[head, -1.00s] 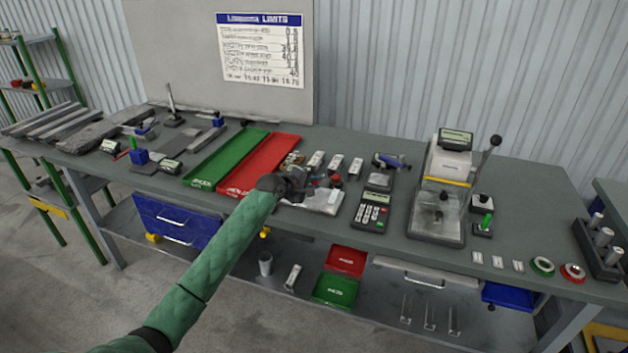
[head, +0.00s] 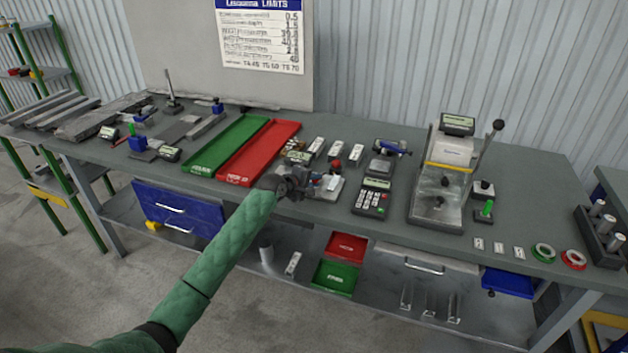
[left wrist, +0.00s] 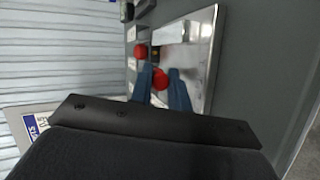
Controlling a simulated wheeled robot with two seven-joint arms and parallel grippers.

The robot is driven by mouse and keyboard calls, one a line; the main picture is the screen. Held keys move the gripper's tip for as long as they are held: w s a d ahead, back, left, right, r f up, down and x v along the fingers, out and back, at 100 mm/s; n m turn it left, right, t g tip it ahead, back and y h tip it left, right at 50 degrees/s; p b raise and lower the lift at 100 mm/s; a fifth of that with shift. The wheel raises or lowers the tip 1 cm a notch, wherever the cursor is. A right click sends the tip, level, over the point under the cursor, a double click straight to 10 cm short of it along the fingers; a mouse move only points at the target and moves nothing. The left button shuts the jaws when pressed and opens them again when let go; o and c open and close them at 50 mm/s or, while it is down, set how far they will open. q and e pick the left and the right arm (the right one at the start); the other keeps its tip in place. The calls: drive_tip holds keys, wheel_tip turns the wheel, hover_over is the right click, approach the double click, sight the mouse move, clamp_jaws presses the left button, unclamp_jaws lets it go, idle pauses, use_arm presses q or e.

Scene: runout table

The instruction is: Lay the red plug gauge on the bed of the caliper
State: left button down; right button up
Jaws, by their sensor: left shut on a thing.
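My left gripper (head: 312,187) is over the front of the bench, above or beside a small shiny metal bed (head: 331,190), which seems to belong to the caliper. In the left wrist view, the two blue fingers (left wrist: 165,85) are shut on the red plug gauge (left wrist: 160,79), whose round red end shows between them. The bright bed (left wrist: 196,80) lies behind the fingers; I cannot tell whether the gauge touches it. A second red round part, a knob (left wrist: 140,51), stands beyond; it also shows in the head view (head: 335,164). My right gripper is not in view.
A red tray (head: 262,150) and a green tray (head: 226,145) lie left of the gripper. A keypad unit (head: 370,198) stands close on the right, with a lever press (head: 440,190) further right. Several small white-labelled blocks (head: 317,148) stand behind.

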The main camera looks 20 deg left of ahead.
use_arm(q)
drive_tip(key=c, duration=1.4)
unclamp_jaws()
drive_tip(key=shift+o, duration=0.7)
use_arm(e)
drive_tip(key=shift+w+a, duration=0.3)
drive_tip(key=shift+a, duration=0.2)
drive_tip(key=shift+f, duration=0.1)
use_arm(q)
drive_tip(key=shift+s, duration=0.15)
drive_tip(key=shift+s+a+r+b, duration=0.15)
drive_tip(key=shift+s+a+b, duration=0.1)
drive_tip(key=shift+s+b, duration=0.1)
drive_tip(key=b+v, duration=0.2)
drive_tip(key=v, duration=0.3)
drive_tip(key=shift+s+a+r, duration=0.1)
drive_tip(key=shift+s+r, duration=0.05)
drive_tip(key=shift+s, duration=0.1)
drive_tip(key=shift+s+a+r, duration=0.2)
drive_tip(key=shift+s+r, duration=0.1)
drive_tip(key=shift+s, duration=0.1)
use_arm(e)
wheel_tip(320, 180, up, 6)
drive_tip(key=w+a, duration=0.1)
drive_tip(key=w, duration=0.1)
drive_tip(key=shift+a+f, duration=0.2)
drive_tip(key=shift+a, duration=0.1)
